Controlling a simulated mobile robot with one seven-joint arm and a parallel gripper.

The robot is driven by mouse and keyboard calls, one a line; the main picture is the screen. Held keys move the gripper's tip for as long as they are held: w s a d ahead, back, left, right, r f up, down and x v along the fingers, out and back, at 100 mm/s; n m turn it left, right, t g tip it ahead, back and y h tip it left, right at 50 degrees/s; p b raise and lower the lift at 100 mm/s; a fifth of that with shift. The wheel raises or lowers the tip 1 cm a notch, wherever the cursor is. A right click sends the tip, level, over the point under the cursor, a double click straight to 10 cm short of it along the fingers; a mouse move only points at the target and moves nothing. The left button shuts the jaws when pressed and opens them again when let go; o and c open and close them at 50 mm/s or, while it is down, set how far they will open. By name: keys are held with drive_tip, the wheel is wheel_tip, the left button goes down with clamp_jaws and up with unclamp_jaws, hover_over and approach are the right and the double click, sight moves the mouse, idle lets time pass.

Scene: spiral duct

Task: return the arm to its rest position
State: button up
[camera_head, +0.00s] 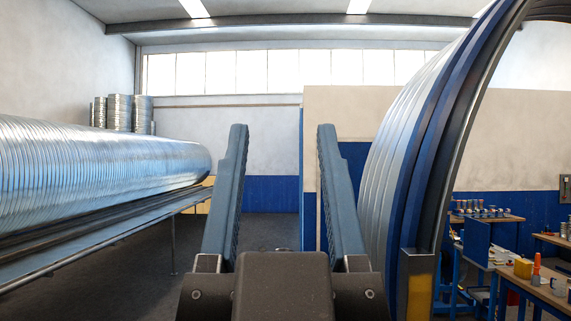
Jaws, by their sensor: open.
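My gripper (281,140) is in the middle of the camera_head view, low in the frame. Its two blue-grey fingers point up and away from the camera and stand apart. Nothing is between them; the far wall and floor show through the gap. The dark body of the gripper fills the bottom centre. The rest of my arm is not visible.
A long ribbed metal duct (95,165) lies on a rail stand (120,232) at left. A large ribbed blue and grey ring (400,140) rises close at right. Workbenches (535,285) with small items stand behind it. Floor (265,230) is clear ahead.

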idle(0.3)
wheel_tip(320, 180, down, 16)
drive_tip(key=b, duration=1.5)
drive_tip(key=shift+d+r, duration=0.15)
drive_tip(key=shift+d, duration=0.15)
